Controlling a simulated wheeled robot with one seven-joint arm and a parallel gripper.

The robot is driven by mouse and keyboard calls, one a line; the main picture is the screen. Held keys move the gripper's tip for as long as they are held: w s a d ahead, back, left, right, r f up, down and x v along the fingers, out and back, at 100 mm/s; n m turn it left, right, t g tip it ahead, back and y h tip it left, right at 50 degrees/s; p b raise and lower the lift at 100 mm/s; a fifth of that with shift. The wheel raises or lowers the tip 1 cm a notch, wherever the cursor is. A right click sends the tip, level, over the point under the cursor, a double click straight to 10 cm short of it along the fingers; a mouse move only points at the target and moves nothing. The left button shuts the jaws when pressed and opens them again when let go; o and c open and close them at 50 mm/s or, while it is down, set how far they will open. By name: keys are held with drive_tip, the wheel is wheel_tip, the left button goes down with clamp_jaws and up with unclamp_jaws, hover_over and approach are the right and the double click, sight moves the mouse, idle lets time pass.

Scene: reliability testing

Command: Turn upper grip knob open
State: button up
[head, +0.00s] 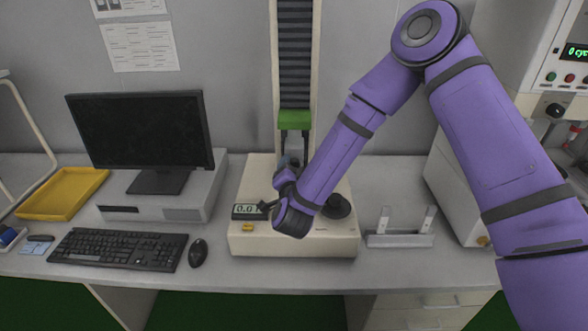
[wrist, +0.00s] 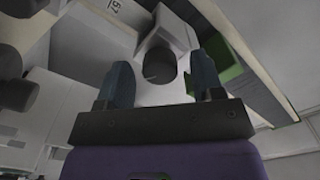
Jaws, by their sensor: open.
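A dark round knob (wrist: 160,66) with a thin line on its face shows in the wrist view, on a pale block. I take it to be the upper grip knob. My gripper (wrist: 161,62) is open, with one finger on each side of the knob. I cannot tell how far the fingertips are from it in depth, and I see no clear contact. In the head view my purple arm reaches in front of the test machine (head: 300,245) below its green crosshead (head: 294,120). My wrist hides most of the grips there.
The machine's base carries a small display (head: 246,211) and a dark round knob (head: 337,206). A monitor (head: 140,135), keyboard (head: 120,249), mouse (head: 198,253) and yellow tray (head: 62,193) are on the left. A metal fixture (head: 399,238) stands on the right.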

drive_tip(key=c, duration=0.9)
drive_tip(key=shift+n, duration=11.9)
